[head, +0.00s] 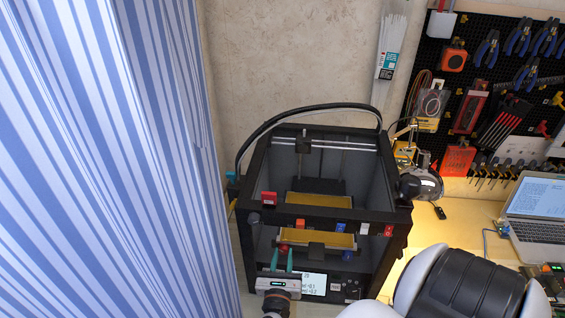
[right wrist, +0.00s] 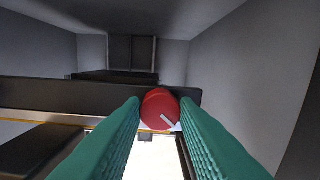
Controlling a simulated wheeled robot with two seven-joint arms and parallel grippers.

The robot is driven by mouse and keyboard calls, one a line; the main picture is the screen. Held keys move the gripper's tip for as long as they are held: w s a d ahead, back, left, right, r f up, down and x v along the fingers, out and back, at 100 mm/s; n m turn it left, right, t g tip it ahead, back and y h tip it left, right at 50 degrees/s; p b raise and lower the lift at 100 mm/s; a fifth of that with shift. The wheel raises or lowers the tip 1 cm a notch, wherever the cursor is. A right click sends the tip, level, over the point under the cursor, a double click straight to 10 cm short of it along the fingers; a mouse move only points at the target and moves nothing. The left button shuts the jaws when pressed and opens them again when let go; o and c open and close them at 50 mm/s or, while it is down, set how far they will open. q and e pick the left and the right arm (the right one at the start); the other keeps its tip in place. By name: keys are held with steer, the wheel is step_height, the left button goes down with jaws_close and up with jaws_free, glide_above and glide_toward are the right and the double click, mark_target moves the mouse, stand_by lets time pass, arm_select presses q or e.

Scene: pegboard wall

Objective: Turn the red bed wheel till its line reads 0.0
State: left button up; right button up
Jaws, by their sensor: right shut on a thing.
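The red bed wheel (right wrist: 158,107) sits at the front of the printer bed, between my green fingers in the right wrist view. A short pale line on its face points to the lower right. In the head view the wheel (head: 284,247) is a small red spot at the tips of my right gripper (head: 283,258). The right gripper is shut on the wheel, with a finger on each side. The printer's small screen (head: 313,284) is lit beside the gripper; its numbers are too small to read surely. My left gripper is not in view.
The black printer frame (head: 340,214) surrounds the bed (head: 335,239), with blue, white and red parts on its front bar. A striped blue curtain (head: 110,150) hangs close on the left. A laptop (head: 537,212) and a tool pegboard (head: 490,80) are at the right.

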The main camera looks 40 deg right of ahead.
steer(key=n+p, duration=0.2)
steer(key=n, duration=0.2)
steer(key=shift+r+p, duration=0.2)
steer(key=shift+p, duration=0.2)
steer(key=shift+f+n+p, duration=0.1)
steer(key=shift+n+p, duration=0.25)
steer(key=shift+n, duration=1.45)
steer(key=o, duration=1)
steer(key=shift+c, duration=0.2)
